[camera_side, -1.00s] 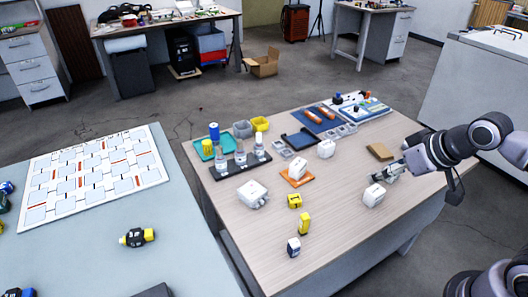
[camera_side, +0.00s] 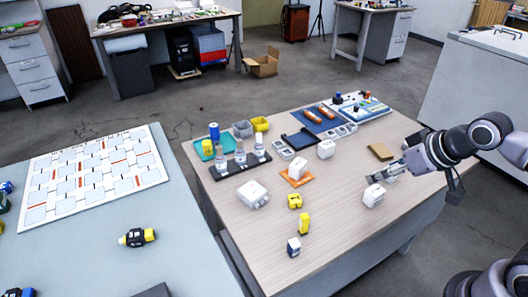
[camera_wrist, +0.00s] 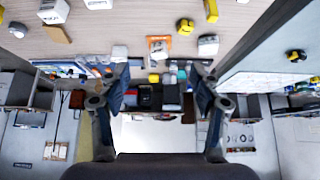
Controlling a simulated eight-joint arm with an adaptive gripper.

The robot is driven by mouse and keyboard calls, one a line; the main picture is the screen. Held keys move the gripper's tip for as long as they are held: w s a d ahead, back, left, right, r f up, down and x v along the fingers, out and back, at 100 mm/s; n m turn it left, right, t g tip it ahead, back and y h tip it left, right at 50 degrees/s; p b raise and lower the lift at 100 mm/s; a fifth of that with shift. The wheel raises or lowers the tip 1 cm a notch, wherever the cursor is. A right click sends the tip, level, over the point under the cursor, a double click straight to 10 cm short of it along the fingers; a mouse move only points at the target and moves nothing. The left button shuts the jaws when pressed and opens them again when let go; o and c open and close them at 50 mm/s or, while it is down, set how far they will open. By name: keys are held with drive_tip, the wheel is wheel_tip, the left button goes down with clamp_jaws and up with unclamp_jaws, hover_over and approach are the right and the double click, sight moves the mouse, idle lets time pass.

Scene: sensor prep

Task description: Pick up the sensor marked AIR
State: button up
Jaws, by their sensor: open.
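Several white box-shaped sensors stand on the wooden table. One (camera_side: 374,195) is near the right edge, just below my gripper (camera_side: 372,179). Another (camera_side: 252,194) lies at the left, one (camera_side: 297,169) sits on an orange mat (camera_side: 297,181), and one (camera_side: 326,149) stands farther back. Their markings are too small to read, so I cannot tell which says AIR. In the wrist view my gripper (camera_wrist: 160,92) is open and empty, with its fingers wide apart. White sensors show at the top of that view, such as one (camera_wrist: 208,45) at the right.
Yellow blocks (camera_side: 294,201) (camera_side: 304,223) and a small white-and-dark block (camera_side: 293,247) stand toward the front. A bottle rack (camera_side: 232,172) and trays (camera_side: 203,150) are at the back left. The front right tabletop is bare.

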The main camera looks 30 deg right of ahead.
drive_tip(key=w+d+r+n+g+h, duration=0.15)
drive_tip(key=w+r+n, duration=0.3)
drive_tip(key=w, duration=0.45)
drive_tip(key=n+g+h, duration=0.3)
drive_tip(key=n+g, duration=0.3)
drive_tip(key=n, duration=0.8)
hover_over(326, 144)
drive_tip(key=a, duration=0.3)
wheel_tip(326, 144, down, 18)
drive_tip(key=r, duration=0.1)
drive_tip(key=shift+t, duration=0.25)
drive_tip(key=x, duration=0.5)
drive_tip(key=shift+f, duration=0.25)
drive_tip(key=shift+a+x, duration=0.1)
drive_tip(key=shift+x, duration=1.3)
drive_tip(key=shift+a+x, duration=0.15)
drive_tip(key=shift+x, duration=1.25)
drive_tip(key=c, duration=1.3)
